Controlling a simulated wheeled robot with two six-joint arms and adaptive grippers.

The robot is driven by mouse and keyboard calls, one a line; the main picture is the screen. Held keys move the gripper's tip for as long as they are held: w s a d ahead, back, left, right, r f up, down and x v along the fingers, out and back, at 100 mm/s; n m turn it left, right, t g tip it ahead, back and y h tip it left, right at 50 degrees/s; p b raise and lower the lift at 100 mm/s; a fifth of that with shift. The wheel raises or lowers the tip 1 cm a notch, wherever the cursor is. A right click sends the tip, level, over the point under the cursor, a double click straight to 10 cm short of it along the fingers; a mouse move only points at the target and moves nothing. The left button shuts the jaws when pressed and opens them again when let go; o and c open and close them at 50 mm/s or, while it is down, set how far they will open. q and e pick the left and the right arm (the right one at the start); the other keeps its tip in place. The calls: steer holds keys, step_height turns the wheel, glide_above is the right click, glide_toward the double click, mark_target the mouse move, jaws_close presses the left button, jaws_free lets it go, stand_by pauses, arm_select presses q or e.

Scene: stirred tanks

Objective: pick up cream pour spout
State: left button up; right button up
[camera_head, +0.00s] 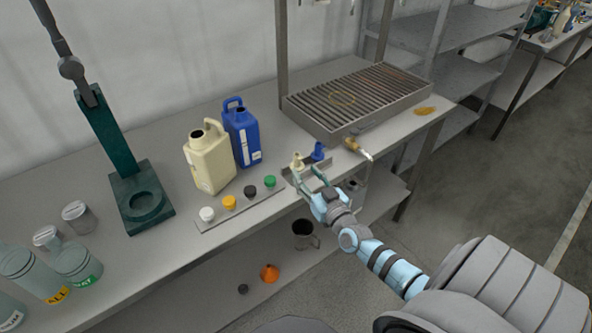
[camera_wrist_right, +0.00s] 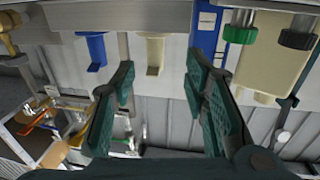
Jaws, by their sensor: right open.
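The cream pour spout (camera_head: 297,162) stands on a small grey holder at the front of the bench, beside a blue pour spout (camera_head: 318,152). My right gripper (camera_head: 307,174) is open and empty, just in front of the cream spout with its fingers pointing at it. In the right wrist view the cream spout (camera_wrist_right: 155,50) shows ahead, between the lines of the two open fingers (camera_wrist_right: 160,78). The blue spout (camera_wrist_right: 96,50) is to its left there, outside the fingers. I cannot tell whether a finger touches the cream spout. My left gripper is not in view.
A strip with white, orange, black and green caps (camera_head: 270,181) lies left of the spouts. Behind it stand a cream jug (camera_head: 211,165) and a blue jug (camera_head: 246,140). A slatted metal rack (camera_head: 345,137) is behind right, with a wooden-handled tool (camera_head: 353,145) near it.

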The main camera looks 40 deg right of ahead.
mark_target(299, 162)
steer(key=shift+w+d+f+b, duration=0.1)
steer(key=shift+w+d+b, duration=0.1)
steer(key=shift+w, duration=0.4)
steer(key=shift+w+d+f+b, duration=0.1)
steer(key=shift+w+b, duration=0.05)
steer(key=shift+w, duration=0.45)
steer(key=w+b, duration=0.1)
steer(key=w, duration=0.1)
steer(key=w+d+b, duration=0.1)
steer(key=w+b, duration=0.1)
steer(key=shift+w+d, duration=0.2)
steer(key=shift+w, duration=0.35)
steer(key=shift+s+r, duration=0.1)
steer(key=shift+r, duration=0.05)
steer(key=c, duration=0.9)
